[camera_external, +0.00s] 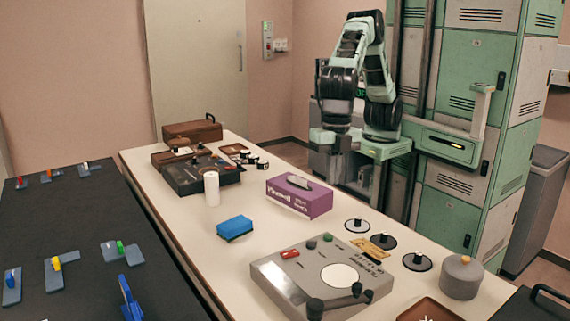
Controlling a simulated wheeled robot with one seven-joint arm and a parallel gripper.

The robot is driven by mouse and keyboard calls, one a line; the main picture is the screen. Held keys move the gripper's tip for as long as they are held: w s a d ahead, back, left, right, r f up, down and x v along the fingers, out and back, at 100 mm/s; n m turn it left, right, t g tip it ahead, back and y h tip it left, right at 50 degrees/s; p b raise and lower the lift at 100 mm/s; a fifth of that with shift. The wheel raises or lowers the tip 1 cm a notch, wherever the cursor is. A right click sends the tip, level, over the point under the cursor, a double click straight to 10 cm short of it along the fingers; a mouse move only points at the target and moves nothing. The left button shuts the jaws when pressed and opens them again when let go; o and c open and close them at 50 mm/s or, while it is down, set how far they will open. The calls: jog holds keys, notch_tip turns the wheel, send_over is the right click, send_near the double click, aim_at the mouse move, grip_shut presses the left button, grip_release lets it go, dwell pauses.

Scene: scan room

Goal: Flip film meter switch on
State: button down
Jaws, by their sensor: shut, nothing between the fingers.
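A grey device with a round white disc on its top (310,281) stands at the near end of the white table; I take it for the film meter. A small red switch (290,254) sits on its top at the far left. Its exact position is too small to tell. Black knobs on a dark arm lie along the device's near right side. My gripper (339,165) hangs down beyond the table's far edge, behind the purple box, well away from the device. It is shut and empty; its fingertips are small and dark here.
A purple tissue box (298,198), a blue sponge (234,228) and a white candle-like cylinder (212,189) stand on the table. Black-knobbed discs (383,242) and a grey canister (461,277) stand right of the device. A black bench (90,215) is at left; green lockers (470,120) stand behind.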

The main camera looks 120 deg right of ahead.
jog(key=n, duration=0.2)
send_over(286, 253)
jog(key=s, duration=0.2)
notch_tip(286, 253, down, 2)
jog(key=shift+s+t+h, duration=0.15)
jog(key=shift+t+h, duration=0.15)
jog(key=shift+h, duration=0.1)
jog(key=f, duration=0.4)
jog(key=w+f+p, duration=0.1)
jog(key=f, duration=0.8)
jog(key=shift+w+f+p, duration=0.25)
jog(key=shift+w+p, duration=0.15)
jog(key=shift+f, duration=0.15)
